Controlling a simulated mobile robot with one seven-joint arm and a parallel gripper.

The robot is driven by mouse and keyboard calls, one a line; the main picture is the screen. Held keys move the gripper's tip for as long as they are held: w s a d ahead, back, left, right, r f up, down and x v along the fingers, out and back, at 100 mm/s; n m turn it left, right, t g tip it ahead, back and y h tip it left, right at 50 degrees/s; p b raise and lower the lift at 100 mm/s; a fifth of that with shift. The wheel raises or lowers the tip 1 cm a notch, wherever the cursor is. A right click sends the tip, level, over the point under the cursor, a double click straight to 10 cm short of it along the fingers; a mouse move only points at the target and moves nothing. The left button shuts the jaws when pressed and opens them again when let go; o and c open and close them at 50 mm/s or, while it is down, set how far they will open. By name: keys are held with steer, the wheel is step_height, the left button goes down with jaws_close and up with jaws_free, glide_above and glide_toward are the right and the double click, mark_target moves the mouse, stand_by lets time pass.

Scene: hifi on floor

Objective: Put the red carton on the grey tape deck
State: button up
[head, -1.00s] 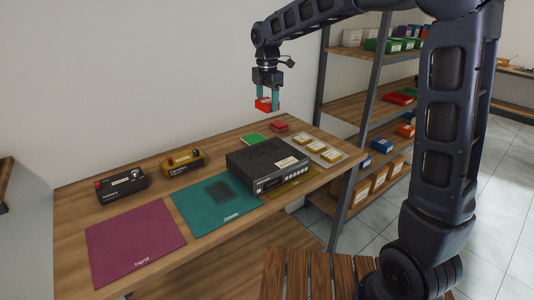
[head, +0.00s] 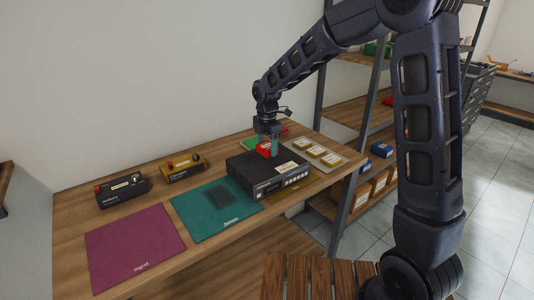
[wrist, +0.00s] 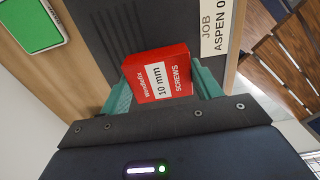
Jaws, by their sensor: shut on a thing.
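The red carton (head: 264,149) is between the green fingers of my gripper (head: 267,150), low over the back part of the grey tape deck (head: 258,170). In the wrist view the red carton (wrist: 158,75) shows a white "10 mm" screws label, and both fingers of my gripper (wrist: 162,88) close on its sides. The deck's dark top (wrist: 112,32) lies beneath it, with a white "JOB ASPEN" label. I cannot tell whether the carton touches the deck.
A green box (head: 248,142) lies behind the deck. A teal mat (head: 190,214), a purple mat (head: 112,243) and two small devices, black (head: 122,187) and yellow (head: 183,166), are to the left.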

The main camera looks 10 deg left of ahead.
mark_target(267, 146)
steer(key=shift+f, duration=1.6)
steer(key=shift+f, duration=0.1)
steer(key=o, duration=1)
steer(key=shift+o, duration=0.2)
step_height(267, 146, up, 12)
steer(key=shift+d+r, duration=0.1)
steer(key=shift+r, duration=0.05)
